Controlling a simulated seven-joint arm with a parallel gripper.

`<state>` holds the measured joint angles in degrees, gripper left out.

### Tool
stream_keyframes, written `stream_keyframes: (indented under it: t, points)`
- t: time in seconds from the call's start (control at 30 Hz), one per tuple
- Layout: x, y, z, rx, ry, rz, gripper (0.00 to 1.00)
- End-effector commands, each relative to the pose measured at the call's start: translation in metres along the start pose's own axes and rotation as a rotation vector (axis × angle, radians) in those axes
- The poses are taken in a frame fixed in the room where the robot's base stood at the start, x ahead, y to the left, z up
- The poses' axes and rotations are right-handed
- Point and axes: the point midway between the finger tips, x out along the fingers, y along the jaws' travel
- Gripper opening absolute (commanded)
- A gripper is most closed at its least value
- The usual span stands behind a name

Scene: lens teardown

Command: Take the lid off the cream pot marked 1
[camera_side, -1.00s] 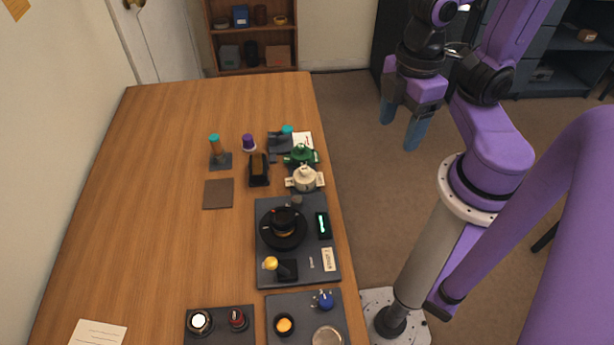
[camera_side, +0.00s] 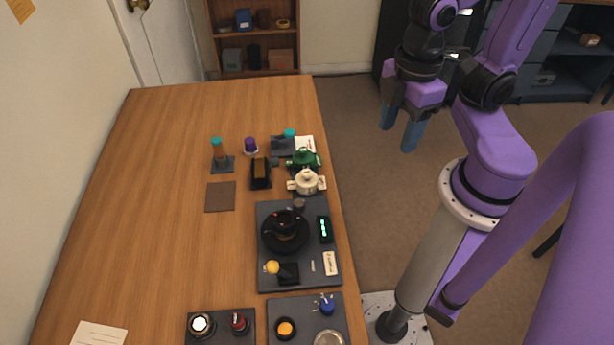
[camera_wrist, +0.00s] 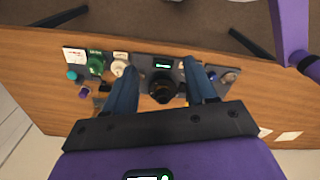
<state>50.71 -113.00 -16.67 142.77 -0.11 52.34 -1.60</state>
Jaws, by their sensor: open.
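The cream pot (camera_side: 307,183) stands near the table's right edge in the side view, with two side handles and its knobbed lid (camera_side: 306,174) on top. Its number cannot be read. It also shows in the wrist view (camera_wrist: 119,66), close to one fingertip in the picture. A green pot (camera_side: 303,158) stands just behind it in the side view and left of it in the wrist view (camera_wrist: 96,65). My gripper (camera_side: 401,130) is open and empty, raised off the table's right side, well apart from both pots. Both blue fingers show in the wrist view (camera_wrist: 158,72).
A dark board (camera_side: 268,276) with a black round device (camera_side: 285,231) lies in front of the cream pot. A dark block holder (camera_side: 260,172) stands left of the pot, with a purple-topped piece (camera_side: 250,145) behind. The table's left part is mostly clear.

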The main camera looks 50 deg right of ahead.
Motion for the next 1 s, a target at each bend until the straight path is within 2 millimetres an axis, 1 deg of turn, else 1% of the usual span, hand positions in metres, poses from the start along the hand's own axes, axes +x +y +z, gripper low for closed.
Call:
stream_keyframes:
  t: [0.17, 0.4, 0.53, 0.63, 0.73, 0.87, 1.0]
  points:
    - [0.003, 0.024, -0.03, -0.127, -0.026, 0.019, 0.56]
    - [0.013, 0.076, -0.083, -0.392, -0.084, 0.037, 0.56]
    - [0.021, 0.102, -0.103, -0.517, -0.113, 0.035, 0.56]
    - [0.025, 0.116, -0.113, -0.587, -0.129, 0.032, 0.56]
    - [0.028, 0.125, -0.118, -0.631, -0.138, 0.03, 0.56]
    - [0.034, 0.129, -0.12, -0.652, -0.145, 0.026, 0.56]
    - [0.055, 0.13, -0.116, -0.652, -0.148, 0.023, 0.56]
